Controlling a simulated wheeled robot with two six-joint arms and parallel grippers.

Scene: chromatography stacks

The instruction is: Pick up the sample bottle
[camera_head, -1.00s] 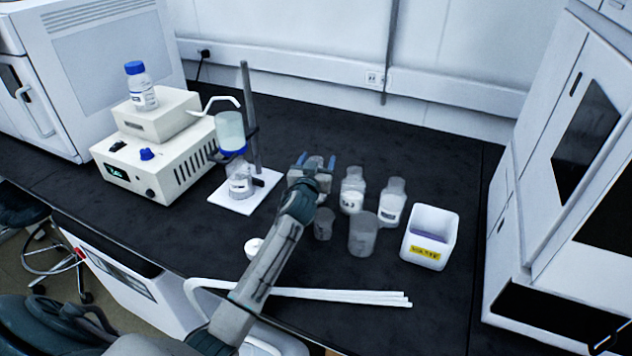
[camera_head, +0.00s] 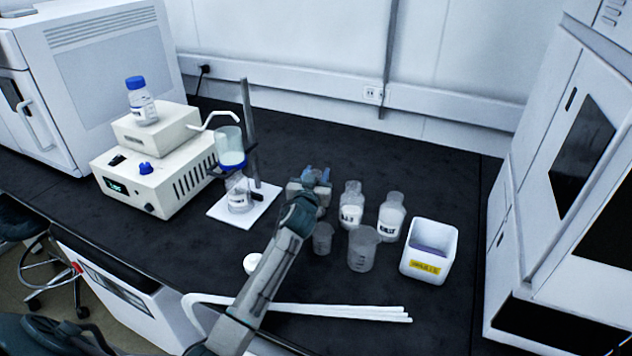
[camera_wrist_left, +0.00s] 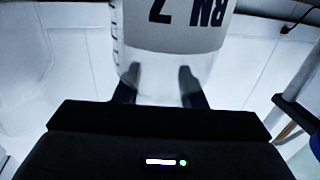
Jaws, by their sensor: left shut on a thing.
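My left gripper (camera_head: 315,176) reaches over the black bench from below and is shut on a clear bottle. In the left wrist view this sample bottle (camera_wrist_left: 175,25) fills the top middle, with a white label bearing large dark letters, upside down there. The gripper's two fingertips (camera_wrist_left: 158,76) lie at the sides of the bottle. In the head view the gripper and wrist hide most of the bottle, so its height above the bench is hard to tell. My right gripper is not in view.
Two labelled bottles (camera_head: 351,206) (camera_head: 391,217) stand right of the gripper. A small beaker (camera_head: 323,238), a larger beaker (camera_head: 362,250) and a white bin (camera_head: 428,272) are nearby. A stand with a funnel and flask (camera_head: 240,195) is to the left. White tubes (camera_head: 340,312) lie in front.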

